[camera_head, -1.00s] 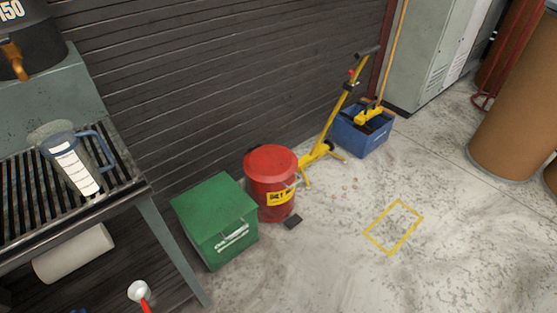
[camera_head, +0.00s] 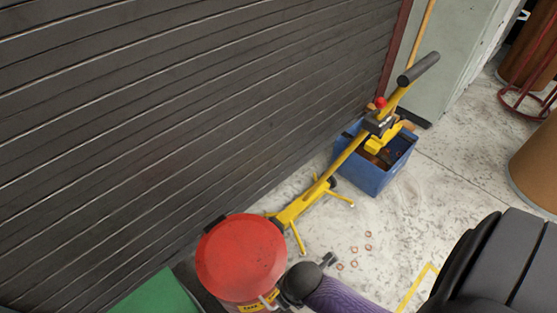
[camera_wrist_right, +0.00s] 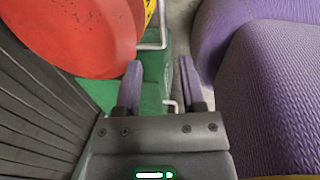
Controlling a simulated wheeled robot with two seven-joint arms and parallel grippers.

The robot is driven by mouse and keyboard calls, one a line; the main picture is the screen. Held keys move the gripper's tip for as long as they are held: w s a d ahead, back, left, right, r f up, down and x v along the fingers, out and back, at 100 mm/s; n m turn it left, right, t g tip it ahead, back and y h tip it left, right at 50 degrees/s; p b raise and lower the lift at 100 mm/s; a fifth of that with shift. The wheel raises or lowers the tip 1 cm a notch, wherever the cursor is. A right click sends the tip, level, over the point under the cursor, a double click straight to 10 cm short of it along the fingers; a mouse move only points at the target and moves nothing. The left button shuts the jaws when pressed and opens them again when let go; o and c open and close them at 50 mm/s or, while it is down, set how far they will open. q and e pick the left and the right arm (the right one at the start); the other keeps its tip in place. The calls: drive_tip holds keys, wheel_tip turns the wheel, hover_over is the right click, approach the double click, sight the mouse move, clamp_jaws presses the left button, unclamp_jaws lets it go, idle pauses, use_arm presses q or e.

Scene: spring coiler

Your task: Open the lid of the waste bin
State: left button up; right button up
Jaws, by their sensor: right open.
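The waste bin is red, with a round red lid (camera_head: 242,258) that lies shut in the head view; the picture's bottom edge cuts off its body. A pale wire handle (camera_head: 268,297) shows at its front side. In the right wrist view the lid (camera_wrist_right: 75,35) fills the upper left, and a wire handle (camera_wrist_right: 155,45) juts out beside it. My right gripper (camera_wrist_right: 160,87) is open and empty, its fingers apart beside the lid and short of that handle. In the head view its fingers cannot be made out clearly. My left gripper is not in view.
A green box (camera_head: 158,295) stands beside the bin, and also shows beneath my right fingers (camera_wrist_right: 155,85). A dark slatted shutter (camera_head: 150,110) is behind. A yellow wheeled tool (camera_head: 345,155) leans near a blue crate (camera_head: 372,175). Small rings lie on the floor.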

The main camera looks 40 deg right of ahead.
drive_tip(key=f+b, duration=0.4)
drive_tip(key=f, duration=0.1)
drive_tip(key=w+f+b, duration=0.1)
drive_tip(key=f+b, duration=0.1)
drive_tip(key=f, duration=0.1)
drive_tip(key=shift+a+f, duration=0.15)
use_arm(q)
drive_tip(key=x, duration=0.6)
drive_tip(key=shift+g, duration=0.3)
use_arm(e)
drive_tip(key=shift+w, duration=0.1)
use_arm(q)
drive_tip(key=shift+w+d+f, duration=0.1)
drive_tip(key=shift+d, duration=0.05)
use_arm(e)
clamp_jaws()
